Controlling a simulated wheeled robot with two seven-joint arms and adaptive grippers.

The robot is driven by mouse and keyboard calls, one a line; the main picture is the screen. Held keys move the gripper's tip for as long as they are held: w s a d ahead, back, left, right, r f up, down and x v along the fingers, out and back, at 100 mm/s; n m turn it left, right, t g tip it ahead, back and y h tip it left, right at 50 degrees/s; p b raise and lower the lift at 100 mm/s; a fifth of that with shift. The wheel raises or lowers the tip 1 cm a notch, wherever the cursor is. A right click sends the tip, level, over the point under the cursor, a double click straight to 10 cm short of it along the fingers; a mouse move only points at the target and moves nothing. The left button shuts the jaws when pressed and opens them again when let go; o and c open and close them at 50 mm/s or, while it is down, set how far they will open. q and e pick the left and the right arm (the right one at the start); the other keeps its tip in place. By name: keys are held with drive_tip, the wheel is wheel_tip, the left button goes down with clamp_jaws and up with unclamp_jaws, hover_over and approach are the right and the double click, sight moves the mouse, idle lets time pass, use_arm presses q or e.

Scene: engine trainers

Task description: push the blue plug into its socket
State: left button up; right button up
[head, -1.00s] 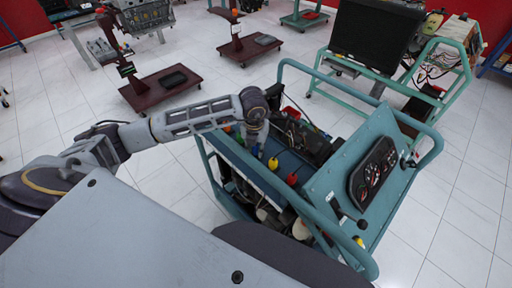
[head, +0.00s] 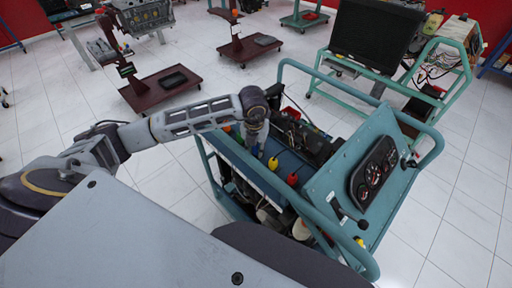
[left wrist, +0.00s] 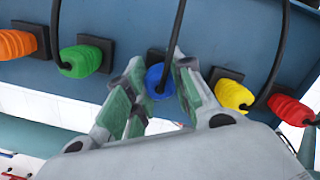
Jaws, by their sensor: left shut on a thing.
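The blue plug (left wrist: 158,80) is between the fingers of my left gripper (left wrist: 156,88) in the left wrist view, with its black cable running up past the fingers. The gripper is shut on it. Behind the plug is a dark square socket (left wrist: 156,56) on the blue panel; the fingers hide part of it, and I cannot tell how deep the plug sits. In the head view my left gripper (head: 256,148) reaches down over the panel of the teal engine stand. My right gripper is not in view.
On the same panel are a green plug (left wrist: 84,60) and an orange plug (left wrist: 16,44) to the left, and a yellow plug (left wrist: 232,94) and a red plug (left wrist: 290,108) to the right. Loose black cables hang close by. The stand's teal rail (head: 208,165) runs near my arm.

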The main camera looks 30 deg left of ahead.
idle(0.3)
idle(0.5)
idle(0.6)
use_arm(q)
drive_tip(key=shift+f+b, duration=0.25)
drive_tip(key=shift+b, duration=0.25)
drive_tip(key=o, duration=1)
drive_tip(key=shift+r, duration=0.2)
